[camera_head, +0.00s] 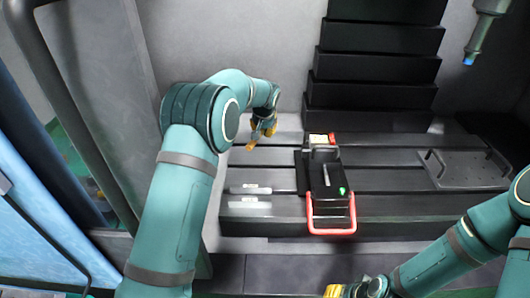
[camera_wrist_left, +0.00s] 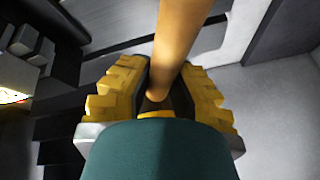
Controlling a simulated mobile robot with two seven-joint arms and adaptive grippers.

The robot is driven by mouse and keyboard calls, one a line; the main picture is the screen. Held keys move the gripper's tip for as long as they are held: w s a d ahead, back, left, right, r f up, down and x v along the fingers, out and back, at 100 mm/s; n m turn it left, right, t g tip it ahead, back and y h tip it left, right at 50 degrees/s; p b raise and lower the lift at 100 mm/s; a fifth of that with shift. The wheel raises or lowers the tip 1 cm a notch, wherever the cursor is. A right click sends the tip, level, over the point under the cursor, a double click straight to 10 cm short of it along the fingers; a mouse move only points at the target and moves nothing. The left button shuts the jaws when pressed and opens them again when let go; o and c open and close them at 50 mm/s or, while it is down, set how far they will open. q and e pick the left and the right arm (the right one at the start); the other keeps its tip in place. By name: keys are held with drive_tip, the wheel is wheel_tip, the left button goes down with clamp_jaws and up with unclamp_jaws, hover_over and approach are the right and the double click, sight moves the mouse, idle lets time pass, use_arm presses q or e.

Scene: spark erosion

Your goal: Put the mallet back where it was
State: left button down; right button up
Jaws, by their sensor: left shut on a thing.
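The mallet's tan wooden handle (camera_wrist_left: 180,45) runs up from between the yellow fingers of my left gripper (camera_wrist_left: 158,100) to the top edge of the left wrist view. My left gripper is shut on this handle. The mallet's head is not clearly seen in either view. In the head view my left gripper (camera_head: 264,129) is above the back left of the grey slotted bed (camera_head: 275,157), close to the grey wall. My right gripper (camera_head: 345,291) shows only partly at the bottom edge, and its jaws are too cut off to read.
A black fixture with red handles (camera_head: 331,229) stands mid-bed, right of my left gripper. A black stepped cover (camera_head: 373,68) rises behind it. A grey perforated plate (camera_head: 465,170) lies at the right. A metal spindle (camera_head: 483,32) hangs at upper right. The bed's left part is mostly clear.

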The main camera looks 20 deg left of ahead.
sight(251, 145)
use_arm(q)
wheel_tip(251, 145, down, 5)
drive_tip(key=b, duration=0.2)
drive_tip(key=shift+b, duration=0.35)
drive_tip(key=shift+w+f+b, duration=0.1)
drive_tip(key=shift+f+b, duration=1.05)
drive_tip(key=shift+f, duration=0.95)
drive_tip(key=shift+f, duration=0.15)
drive_tip(key=c, duration=1)
unclamp_jaws()
drive_tip(key=shift+r, duration=0.3)
drive_tip(key=p+v, duration=0.1)
drive_tip(key=v, duration=1)
drive_tip(key=shift+s+r, duration=0.3)
